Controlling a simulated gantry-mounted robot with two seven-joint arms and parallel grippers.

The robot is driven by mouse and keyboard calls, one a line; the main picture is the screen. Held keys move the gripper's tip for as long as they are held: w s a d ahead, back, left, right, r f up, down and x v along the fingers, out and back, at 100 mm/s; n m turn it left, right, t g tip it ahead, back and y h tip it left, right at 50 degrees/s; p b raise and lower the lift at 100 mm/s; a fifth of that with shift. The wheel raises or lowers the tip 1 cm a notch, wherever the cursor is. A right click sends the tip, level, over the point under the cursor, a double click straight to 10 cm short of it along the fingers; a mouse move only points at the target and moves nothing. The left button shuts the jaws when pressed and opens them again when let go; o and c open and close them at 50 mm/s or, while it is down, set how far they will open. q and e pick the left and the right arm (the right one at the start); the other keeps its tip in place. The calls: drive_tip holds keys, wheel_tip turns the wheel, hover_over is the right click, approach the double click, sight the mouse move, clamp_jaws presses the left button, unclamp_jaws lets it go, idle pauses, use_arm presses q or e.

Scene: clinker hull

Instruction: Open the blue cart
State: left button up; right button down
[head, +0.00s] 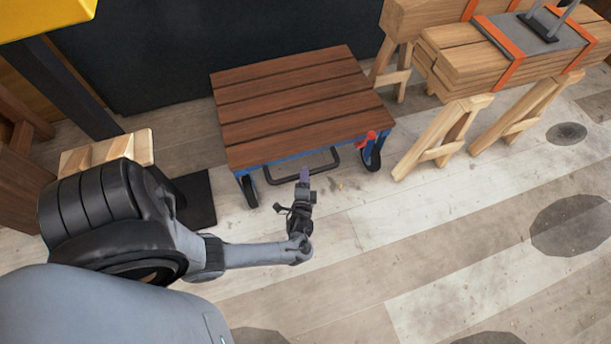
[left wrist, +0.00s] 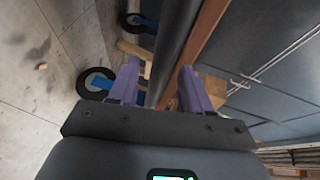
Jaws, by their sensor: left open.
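The blue cart (head: 300,108) has a brown slatted wooden top, a blue frame and black wheels. A black bar handle (head: 292,178) sticks out low from its front side. My left gripper (head: 304,176) is at that handle, with its purple fingers pointing toward the cart. In the left wrist view the fingers (left wrist: 158,88) are apart, and the dark bar (left wrist: 174,45) shows between and beyond them. I cannot tell whether either finger touches the bar. A cart wheel (left wrist: 95,83) shows left of the fingers. My right gripper is not in view.
A red part (head: 366,139) sits at the cart's right front corner. Stacked planks with orange straps (head: 480,62) lie on wooden sawhorses (head: 440,138) to the right. A dark wall (head: 200,50) stands behind the cart. The floor (head: 420,240) in front is clear.

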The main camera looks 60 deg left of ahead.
use_arm(q)
drive_tip(key=shift+b+x, duration=0.35)
drive_tip(key=shift+x, duration=0.7)
drive_tip(key=shift+c, duration=0.2)
clamp_jaws()
